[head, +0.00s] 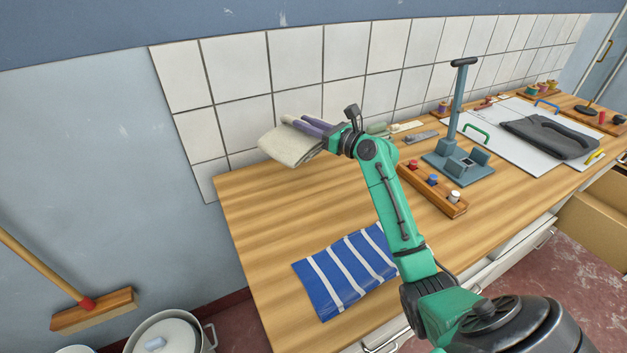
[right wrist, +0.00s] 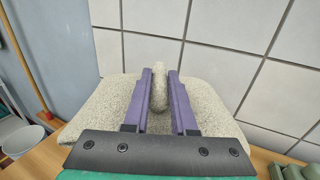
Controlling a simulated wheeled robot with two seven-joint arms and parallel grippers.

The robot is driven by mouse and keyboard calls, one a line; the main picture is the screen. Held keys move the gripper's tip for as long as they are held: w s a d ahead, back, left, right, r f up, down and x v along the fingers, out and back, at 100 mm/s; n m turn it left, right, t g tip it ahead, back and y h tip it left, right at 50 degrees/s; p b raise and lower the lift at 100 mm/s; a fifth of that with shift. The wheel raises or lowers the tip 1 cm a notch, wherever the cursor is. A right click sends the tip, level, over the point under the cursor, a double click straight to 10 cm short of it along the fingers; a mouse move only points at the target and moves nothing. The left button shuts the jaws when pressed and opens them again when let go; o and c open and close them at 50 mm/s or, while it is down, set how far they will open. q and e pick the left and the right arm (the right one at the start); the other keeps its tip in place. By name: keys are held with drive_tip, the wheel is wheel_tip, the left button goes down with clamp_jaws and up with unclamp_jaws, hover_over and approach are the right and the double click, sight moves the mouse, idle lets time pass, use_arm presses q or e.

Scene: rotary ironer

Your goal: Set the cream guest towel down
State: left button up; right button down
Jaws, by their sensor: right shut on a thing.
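The cream guest towel (head: 288,146) is folded and speckled, at the back left end of the wooden counter (head: 262,215), close to the tiled wall. My right gripper (head: 300,123) has its purple fingers shut on it. In the right wrist view, the fingers (right wrist: 160,78) pinch a raised fold of the towel (right wrist: 100,108), and the rest spreads out on both sides below them. I cannot tell whether the towel's underside touches the counter. My left gripper is in neither view.
A blue and white striped cloth (head: 335,275) lies near the counter's front left. A wooden rack of spools (head: 432,188) and a grey stand (head: 458,160) are right of my arm. Bare counter lies between the towel and the striped cloth. A broom (head: 95,308) leans left.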

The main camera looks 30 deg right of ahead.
wheel_tip(320, 180, down, 13)
drive_tip(key=shift+f+b, duration=0.15)
drive_tip(key=shift+b, duration=0.9)
drive_tip(key=c, duration=0.7)
unclamp_jaws()
drive_tip(key=shift+s, duration=0.1)
drive_tip(key=b+v, duration=0.1)
drive_tip(key=v, duration=1.1)
drive_tip(key=shift+f, duration=0.1)
